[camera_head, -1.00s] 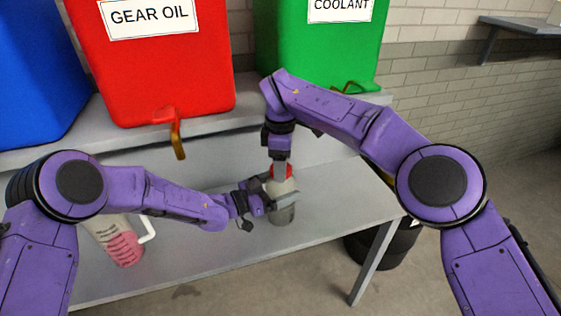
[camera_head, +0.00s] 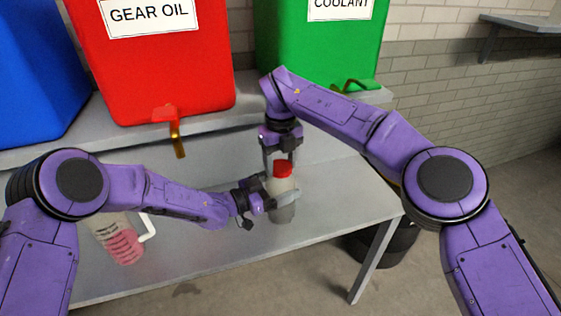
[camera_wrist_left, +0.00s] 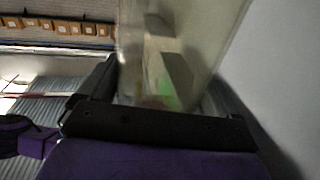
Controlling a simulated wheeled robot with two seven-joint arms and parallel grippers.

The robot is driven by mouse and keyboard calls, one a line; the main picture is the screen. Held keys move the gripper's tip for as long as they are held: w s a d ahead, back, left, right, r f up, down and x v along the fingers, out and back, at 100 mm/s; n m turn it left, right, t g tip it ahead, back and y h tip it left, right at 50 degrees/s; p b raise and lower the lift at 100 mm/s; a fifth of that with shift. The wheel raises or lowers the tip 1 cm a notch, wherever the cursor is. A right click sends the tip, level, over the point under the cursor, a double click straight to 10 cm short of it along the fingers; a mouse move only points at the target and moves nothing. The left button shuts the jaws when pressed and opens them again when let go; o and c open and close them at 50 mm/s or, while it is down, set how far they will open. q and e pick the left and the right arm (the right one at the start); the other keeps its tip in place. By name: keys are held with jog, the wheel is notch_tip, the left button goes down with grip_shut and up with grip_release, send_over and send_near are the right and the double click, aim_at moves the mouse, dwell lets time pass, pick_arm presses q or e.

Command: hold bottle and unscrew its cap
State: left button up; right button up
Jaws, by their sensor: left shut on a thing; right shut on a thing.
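The bottle (camera_head: 282,212) is pale and translucent and stands upright on the bench. Its red cap (camera_head: 283,168) is on top. My left gripper (camera_head: 279,192) comes from the left and is shut on the bottle's body. In the left wrist view the bottle (camera_wrist_left: 185,30) fills the space between the jaws of my left gripper (camera_wrist_left: 165,75). My right gripper (camera_head: 281,165) points straight down over the bottle, and its fingers are shut on the red cap from both sides. Part of the bottle is hidden behind the left fingers.
The grey bench (camera_head: 335,205) is clear to the right of the bottle. A jug (camera_head: 123,243) with pink contents and a white handle stands at the left, partly behind my left arm. Red (camera_head: 155,70) and green (camera_head: 315,50) tanks with taps stand on the shelf behind.

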jog(key=n, duration=0.6)
jog(key=shift+s+a, duration=0.1)
jog(key=n, duration=0.6)
jog(key=shift+r, duration=0.1)
jog(key=shift+r, duration=1)
